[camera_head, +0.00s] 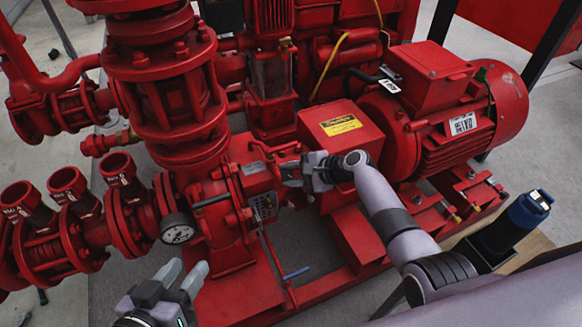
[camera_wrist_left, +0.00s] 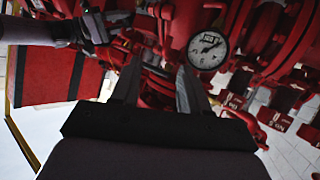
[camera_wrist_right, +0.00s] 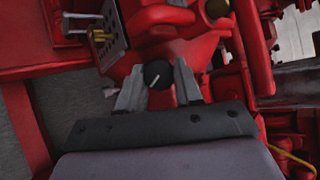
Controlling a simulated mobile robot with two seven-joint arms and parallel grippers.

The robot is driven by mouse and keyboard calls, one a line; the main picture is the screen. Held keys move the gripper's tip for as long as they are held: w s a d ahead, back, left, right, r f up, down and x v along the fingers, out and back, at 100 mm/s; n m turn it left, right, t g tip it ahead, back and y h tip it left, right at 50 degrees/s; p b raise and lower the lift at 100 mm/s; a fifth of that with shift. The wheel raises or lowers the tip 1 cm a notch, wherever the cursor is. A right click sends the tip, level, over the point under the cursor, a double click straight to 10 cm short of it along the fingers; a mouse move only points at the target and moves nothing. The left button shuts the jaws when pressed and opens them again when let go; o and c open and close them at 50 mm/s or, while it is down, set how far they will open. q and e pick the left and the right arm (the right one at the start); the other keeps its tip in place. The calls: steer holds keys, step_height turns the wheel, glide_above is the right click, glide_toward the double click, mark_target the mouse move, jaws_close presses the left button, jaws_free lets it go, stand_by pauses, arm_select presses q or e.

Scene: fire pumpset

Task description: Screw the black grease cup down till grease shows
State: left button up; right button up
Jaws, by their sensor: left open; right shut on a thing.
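The black grease cup (camera_wrist_right: 157,74) shows as a round dark cap on the red pump's bearing housing in the right wrist view. My right gripper (camera_wrist_right: 157,88) is shut on it, with one finger on each side. In the head view, my right gripper (camera_head: 288,171) reaches in from the right to the pump's shaft end, and its fingers hide the cup. No grease can be made out. My left gripper (camera_head: 183,277) is open and empty at the bottom left, in front of the pump and apart from it. Its spread fingers (camera_wrist_left: 158,88) show in the left wrist view.
A white-faced pressure gauge (camera_head: 177,229) sits on the pump near my left gripper. Red pipe ends (camera_head: 68,180) stand at the left. The red motor (camera_head: 440,110) is at the right, and a red box with a yellow label (camera_head: 340,124) is behind my right gripper.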

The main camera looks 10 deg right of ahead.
steer(key=m+t+p, duration=0.1)
steer(key=m+t, duration=0.1)
steer(key=m, duration=0.1)
steer(key=shift+s+a+m, duration=0.1)
steer(key=shift+s+m, duration=0.05)
steer(key=shift+m, duration=0.25)
arm_select(q)
steer(key=shift+s+a+r+y, duration=0.2)
steer(key=shift+a+r+y, duration=0.1)
steer(key=shift+a, duration=0.35)
arm_select(e)
steer(key=shift+f+m+t+h, duration=0.1)
steer(key=shift+m+t+h, duration=0.1)
steer(key=shift+m+t, duration=0.65)
steer(key=shift+f+m+t+h, duration=0.1)
steer(key=shift+m+t+h, duration=0.2)
steer(key=shift+m, duration=0.95)
steer(key=shift+r, duration=0.1)
steer(key=o, duration=1)
steer(key=shift+o, duration=0.2)
